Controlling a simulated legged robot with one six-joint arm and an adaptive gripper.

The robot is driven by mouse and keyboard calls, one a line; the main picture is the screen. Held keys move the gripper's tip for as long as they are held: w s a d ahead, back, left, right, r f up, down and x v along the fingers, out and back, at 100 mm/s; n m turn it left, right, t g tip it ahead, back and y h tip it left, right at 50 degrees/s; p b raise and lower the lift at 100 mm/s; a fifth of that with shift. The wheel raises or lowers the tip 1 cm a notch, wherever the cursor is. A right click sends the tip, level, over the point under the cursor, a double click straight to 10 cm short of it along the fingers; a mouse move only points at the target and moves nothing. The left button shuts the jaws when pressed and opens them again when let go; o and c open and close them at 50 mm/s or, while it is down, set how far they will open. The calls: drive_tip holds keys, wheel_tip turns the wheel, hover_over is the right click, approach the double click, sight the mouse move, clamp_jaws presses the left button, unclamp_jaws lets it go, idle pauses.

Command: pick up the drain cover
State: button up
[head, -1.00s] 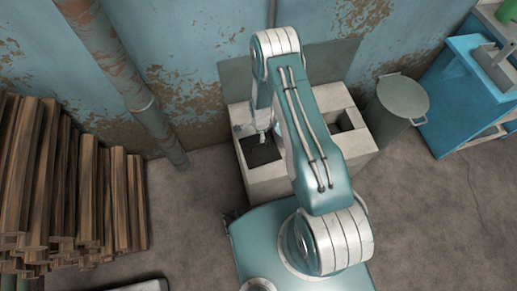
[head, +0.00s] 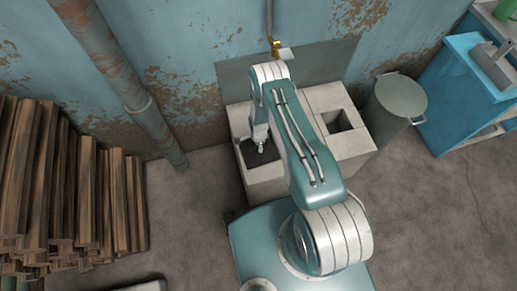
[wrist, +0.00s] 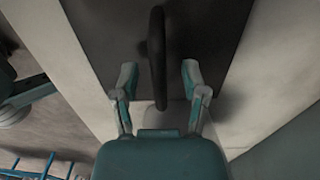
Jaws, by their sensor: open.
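The drain cover shows as a dark plate (head: 262,156) in the left opening of the pale block sink. In the wrist view the dark surface (wrist: 205,35) lies beneath a dark bar-like handle (wrist: 157,60). My gripper (head: 259,146) is over the plate in the head view, its fingers small there. In the wrist view my gripper (wrist: 160,74) is open, with one finger on each side of the handle. The handle stands between the fingers with a visible gap on both sides. The handle's near end is close to the gripper's palm.
The pale block sink (head: 350,150) has a second, empty square opening on its right. A brass tap (head: 275,46) is on the wall behind. A grey bin (head: 398,101) and a blue bench (head: 470,95) stand at right. Stacked timber (head: 60,190) fills the left.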

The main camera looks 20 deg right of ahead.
clamp_jaws()
drive_tip(key=shift+r, duration=0.1)
